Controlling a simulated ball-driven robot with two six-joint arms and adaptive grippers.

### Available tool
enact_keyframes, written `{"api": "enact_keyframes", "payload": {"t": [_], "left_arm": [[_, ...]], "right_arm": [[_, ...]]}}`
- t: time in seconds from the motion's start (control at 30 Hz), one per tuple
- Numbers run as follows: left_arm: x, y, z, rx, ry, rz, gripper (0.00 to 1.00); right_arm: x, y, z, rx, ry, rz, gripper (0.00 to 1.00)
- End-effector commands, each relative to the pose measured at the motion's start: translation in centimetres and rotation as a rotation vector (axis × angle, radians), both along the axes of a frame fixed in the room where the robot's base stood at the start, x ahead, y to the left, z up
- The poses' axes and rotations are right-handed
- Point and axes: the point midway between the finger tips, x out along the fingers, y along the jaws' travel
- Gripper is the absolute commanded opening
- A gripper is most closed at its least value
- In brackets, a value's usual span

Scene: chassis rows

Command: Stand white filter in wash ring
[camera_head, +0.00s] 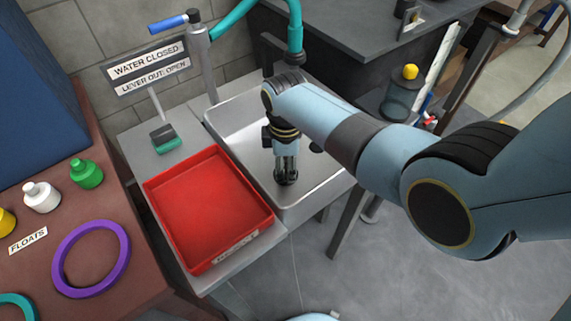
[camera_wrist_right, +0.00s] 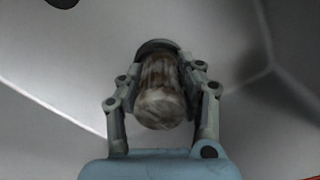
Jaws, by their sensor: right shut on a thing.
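My right gripper (camera_head: 286,176) points down inside the metal sink. In the right wrist view the gripper (camera_wrist_right: 160,105) is shut on a brownish-grey, stained cylinder (camera_wrist_right: 158,105), which may be the filter; it does not look clean white. A dark grey curved rim (camera_wrist_right: 157,45) shows at the cylinder's far end. I cannot tell whether this rim is the wash ring or whether the cylinder stands in it. My left gripper is not in view.
The metal sink (camera_head: 237,122) has a dark drain hole (camera_head: 316,146). A red tray (camera_head: 205,205) lies beside it on the left. A lever with a blue handle (camera_head: 168,24) and a teal hose (camera_head: 230,20) stand behind. A purple ring (camera_head: 62,268) lies on the brown table.

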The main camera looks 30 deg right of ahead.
Motion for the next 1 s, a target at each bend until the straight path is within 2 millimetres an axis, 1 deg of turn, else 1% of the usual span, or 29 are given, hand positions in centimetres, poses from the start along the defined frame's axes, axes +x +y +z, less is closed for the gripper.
{"api": "enact_keyframes", "payload": {"t": [0.67,0.7,0.87,1.0], "left_arm": [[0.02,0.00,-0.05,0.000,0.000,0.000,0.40],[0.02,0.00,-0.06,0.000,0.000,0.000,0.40],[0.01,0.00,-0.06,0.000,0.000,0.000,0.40],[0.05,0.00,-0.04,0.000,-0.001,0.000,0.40]], "right_arm": [[-0.30,0.03,-0.80,0.001,0.004,0.000,0.05],[-0.32,0.03,-0.83,0.000,0.004,0.000,0.41],[-0.40,0.05,-0.87,0.001,0.006,0.000,0.62],[-0.39,0.06,-0.82,0.002,0.007,0.000,0.63]]}}
